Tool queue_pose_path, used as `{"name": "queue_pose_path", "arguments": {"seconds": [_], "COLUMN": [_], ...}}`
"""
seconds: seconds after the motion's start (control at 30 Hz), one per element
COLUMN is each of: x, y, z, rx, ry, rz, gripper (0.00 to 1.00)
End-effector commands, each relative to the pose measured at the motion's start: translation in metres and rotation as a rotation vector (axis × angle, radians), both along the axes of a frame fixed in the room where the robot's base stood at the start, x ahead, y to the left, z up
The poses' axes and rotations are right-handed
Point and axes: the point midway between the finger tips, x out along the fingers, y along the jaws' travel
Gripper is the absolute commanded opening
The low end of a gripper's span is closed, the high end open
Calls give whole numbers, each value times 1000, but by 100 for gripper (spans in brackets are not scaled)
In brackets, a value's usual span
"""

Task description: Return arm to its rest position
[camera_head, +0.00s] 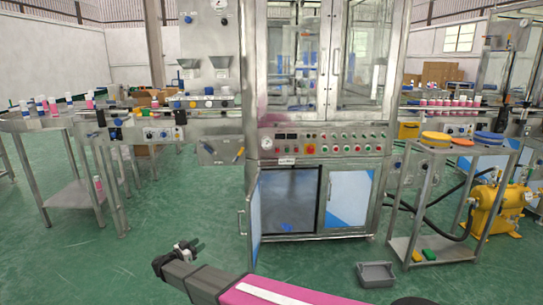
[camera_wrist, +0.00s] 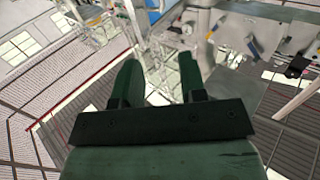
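My arm reaches in from the bottom of the head view, low over the green floor, with its pink link toward the lower right. My gripper (camera_head: 188,250) is at its left end, in front of the machine and apart from it. In the wrist view my gripper (camera_wrist: 158,68) shows two dark green fingers with a clear gap between them. Nothing is held between the fingers.
The crimping machine (camera_head: 320,145) stands ahead, its lower left cabinet door (camera_head: 254,218) swung open. A grey bin (camera_head: 375,274) lies on the floor at right. A steel cart (camera_head: 400,205) and yellow pump (camera_head: 495,210) stand farther right. A table (camera_head: 70,195) is at left.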

Motion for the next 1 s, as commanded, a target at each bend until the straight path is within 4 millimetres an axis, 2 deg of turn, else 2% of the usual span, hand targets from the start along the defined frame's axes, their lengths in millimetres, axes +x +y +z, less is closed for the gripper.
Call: {"name": "queue_pose_path", "arguments": {"seconds": [0.37, 0.57, 0.77, 0.9, 1.0], "x": [34, 59, 85, 99, 102], "y": [-27, -48, -81, -115, -139], "z": [20, 36, 57, 71, 75], "rx": [44, 78, 120, 154, 177], "ry": [-50, -76, -79, -31, 39], "rz": [148, 280, 477, 663, 782], "gripper": [38, 38, 38, 38, 38]}}
